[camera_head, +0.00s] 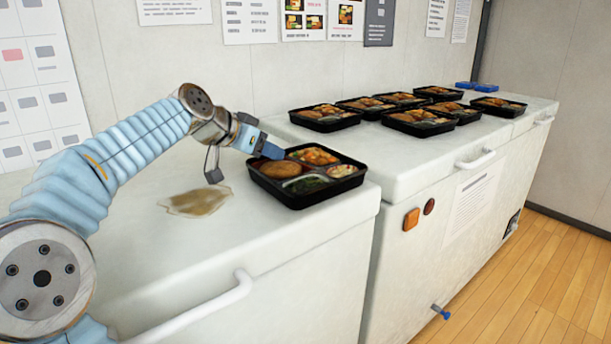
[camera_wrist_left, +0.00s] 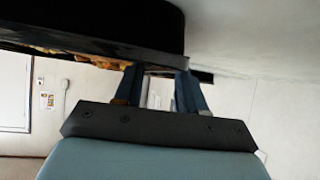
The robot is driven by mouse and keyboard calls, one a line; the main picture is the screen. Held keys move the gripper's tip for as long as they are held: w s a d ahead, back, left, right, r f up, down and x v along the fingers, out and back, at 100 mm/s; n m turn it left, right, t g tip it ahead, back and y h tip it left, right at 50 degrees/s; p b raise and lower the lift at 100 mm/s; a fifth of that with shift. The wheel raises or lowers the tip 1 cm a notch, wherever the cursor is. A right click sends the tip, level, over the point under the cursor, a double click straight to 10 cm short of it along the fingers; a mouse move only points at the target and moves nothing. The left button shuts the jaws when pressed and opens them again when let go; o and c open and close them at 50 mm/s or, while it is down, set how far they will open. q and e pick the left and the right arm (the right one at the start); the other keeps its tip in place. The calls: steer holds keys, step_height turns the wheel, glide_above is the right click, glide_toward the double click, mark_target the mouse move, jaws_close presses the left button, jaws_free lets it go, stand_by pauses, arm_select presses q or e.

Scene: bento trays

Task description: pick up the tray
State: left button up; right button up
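The nearest black bento tray (camera_head: 300,200) sits flat near the right end of the near white counter. It holds several foods in compartments. My left gripper (camera_head: 262,147) is at the tray's back-left rim, with a blue finger over the edge. In the left wrist view the black tray (camera_wrist_left: 90,25) fills the upper left, close to the fingers. The two blue fingers of my left gripper (camera_wrist_left: 158,75) stand apart with a gap between them. Whether they touch the rim is unclear. My right gripper is not in view.
A translucent brownish patch (camera_head: 197,201) lies on the near counter (camera_head: 170,260), left of the tray. Several more filled black trays (camera_head: 418,122) stand on the adjoining white counter (camera_head: 400,170). Small blue items (camera_head: 478,86) lie behind them. The counter front has a white handle (camera_head: 195,315).

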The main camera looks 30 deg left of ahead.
arm_select(q)
jaws_close()
steer(key=shift+r, duration=0.1)
stand_by(0.3)
